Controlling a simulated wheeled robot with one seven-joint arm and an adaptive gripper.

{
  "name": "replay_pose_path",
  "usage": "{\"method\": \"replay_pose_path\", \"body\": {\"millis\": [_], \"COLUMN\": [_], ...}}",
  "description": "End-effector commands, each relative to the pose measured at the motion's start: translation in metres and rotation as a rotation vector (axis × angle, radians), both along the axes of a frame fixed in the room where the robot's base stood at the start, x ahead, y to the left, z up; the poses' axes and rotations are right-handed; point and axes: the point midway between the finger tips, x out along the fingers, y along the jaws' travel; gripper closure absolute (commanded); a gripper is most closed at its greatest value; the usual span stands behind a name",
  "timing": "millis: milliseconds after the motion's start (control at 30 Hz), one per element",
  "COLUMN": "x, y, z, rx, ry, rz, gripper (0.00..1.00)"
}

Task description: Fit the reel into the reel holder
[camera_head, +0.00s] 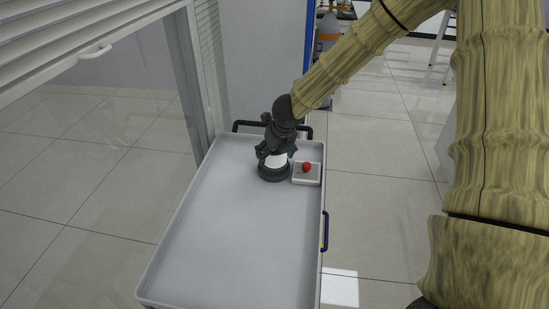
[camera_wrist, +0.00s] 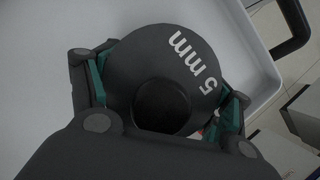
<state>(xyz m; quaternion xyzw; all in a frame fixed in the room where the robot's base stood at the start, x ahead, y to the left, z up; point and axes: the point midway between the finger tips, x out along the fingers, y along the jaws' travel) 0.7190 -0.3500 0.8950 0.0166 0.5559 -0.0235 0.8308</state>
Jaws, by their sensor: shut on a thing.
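The reel (camera_head: 274,174) has a white middle and a dark round base in the head view, at the far end of the grey cart. In the wrist view its dark round top (camera_wrist: 140,60) bears the print "5 mm" and has a dark round hub at its centre. My gripper (camera_head: 277,154) comes down over it from above. Its green-edged fingers (camera_wrist: 163,97) are shut on the reel from both sides. The reel's base looks to be at the cart's surface; whether it touches is hard to tell. I cannot make out a reel holder for certain.
A small white box with a red knob (camera_head: 306,168) sits close to the right of the reel. The grey cart (camera_head: 225,235) has a raised rim, and its near part is clear. A dark handle (camera_head: 243,126) is at its far end. A louvred cabinet stands on the left.

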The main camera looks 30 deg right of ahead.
Motion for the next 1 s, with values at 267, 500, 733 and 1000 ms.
{"method": "replay_pose_path", "body": {"millis": [267, 500, 733, 1000], "x": [0.008, 0.008, 0.008, 0.008], "y": [-0.003, -0.003, -0.003, -0.003], "z": [-0.025, -0.035, -0.037, -0.044], "rx": [0.001, 0.000, 0.000, 0.001], "ry": [0.001, -0.002, -0.002, 0.000], "rz": [0.001, 0.000, 0.000, 0.000], "gripper": [0.52, 0.52, 0.52, 0.52]}}
